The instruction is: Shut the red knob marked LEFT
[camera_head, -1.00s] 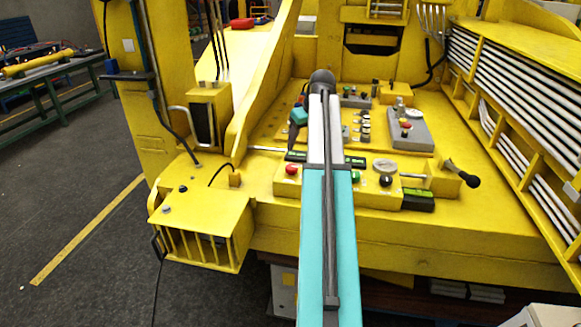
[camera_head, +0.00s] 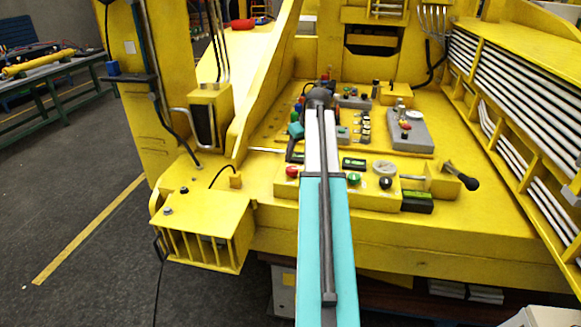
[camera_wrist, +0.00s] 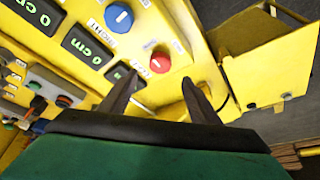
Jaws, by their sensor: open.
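The red knob (camera_wrist: 160,62) sits on a yellow panel in the wrist view, with a pale line across its face. The small labels around it are too blurred to read. In the head view the red knob (camera_head: 292,172) is at the left end of the front control box. My gripper (camera_wrist: 160,77) is open and empty. Its two dark fingers point toward the knob, one on each side of it in the picture; I cannot tell how far apart they are in depth. In the head view my gripper (camera_head: 293,150) is just above the knob, partly hidden by my arm.
A blue knob (camera_wrist: 119,17) and dark displays reading "0 cm" (camera_wrist: 88,46) lie beside the red knob. The head view shows a black knob (camera_head: 386,182) and a black-handled lever (camera_head: 467,182) to the right. A yellow bracket (camera_wrist: 268,65) stands close on the right in the wrist view.

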